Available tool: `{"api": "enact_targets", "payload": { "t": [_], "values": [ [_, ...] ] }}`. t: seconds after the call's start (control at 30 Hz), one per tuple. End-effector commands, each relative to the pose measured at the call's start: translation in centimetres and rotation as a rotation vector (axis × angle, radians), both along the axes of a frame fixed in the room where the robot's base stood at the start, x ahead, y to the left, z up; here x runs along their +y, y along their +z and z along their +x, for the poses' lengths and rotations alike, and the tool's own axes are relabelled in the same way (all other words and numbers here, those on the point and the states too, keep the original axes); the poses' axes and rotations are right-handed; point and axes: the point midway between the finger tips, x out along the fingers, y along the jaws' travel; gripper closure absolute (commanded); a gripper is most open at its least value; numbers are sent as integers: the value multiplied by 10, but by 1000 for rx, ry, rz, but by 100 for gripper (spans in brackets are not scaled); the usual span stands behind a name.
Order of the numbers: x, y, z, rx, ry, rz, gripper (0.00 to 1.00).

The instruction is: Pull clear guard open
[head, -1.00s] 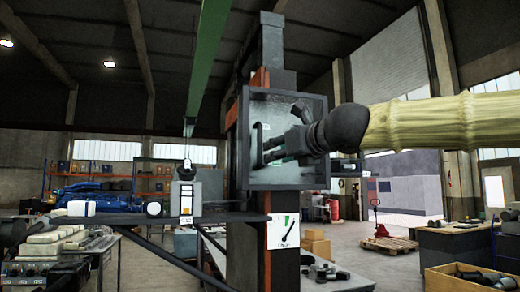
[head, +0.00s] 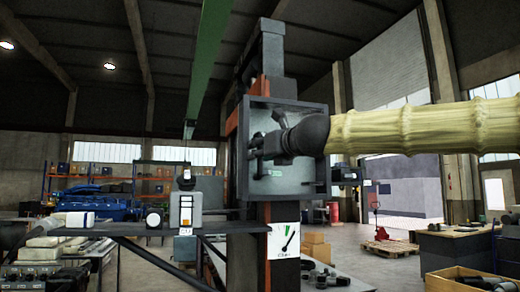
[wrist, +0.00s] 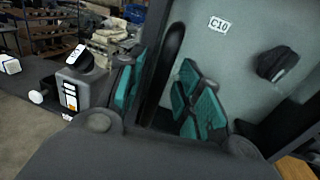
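The clear guard is a see-through panel in a dark grey frame (head: 326,180), upright on the column in the middle of the head view. In the wrist view, its panel (wrist: 235,60) with a C10 label fills the right side. A dark upright bar (wrist: 173,60), likely its handle, stands along the frame's left edge. My gripper (head: 255,150) is in front of the guard at its left side. In the wrist view, its teal-padded fingers (wrist: 160,98) are apart, on either side of the frame edge and bar. Contact is unclear. My wrist hides part of the panel.
A grey device with an orange label (head: 186,210) stands on a shelf left of the guard; it also shows in the wrist view (wrist: 72,92). A wooden crate (head: 450,280) is at lower right.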

Motion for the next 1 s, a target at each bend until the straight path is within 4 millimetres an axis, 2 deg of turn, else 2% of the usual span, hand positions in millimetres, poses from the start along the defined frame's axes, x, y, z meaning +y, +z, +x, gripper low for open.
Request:
{"api": "enact_targets", "payload": {
  "t": [0.4,0.6,0.87,1.0],
  "values": [
    [4,0,5,0,1,0,65],
    [4,0,5,0,1,0,100],
    [5,0,5,0,2,0,100],
    [12,0,5,0,15,0,100]
  ]
}}
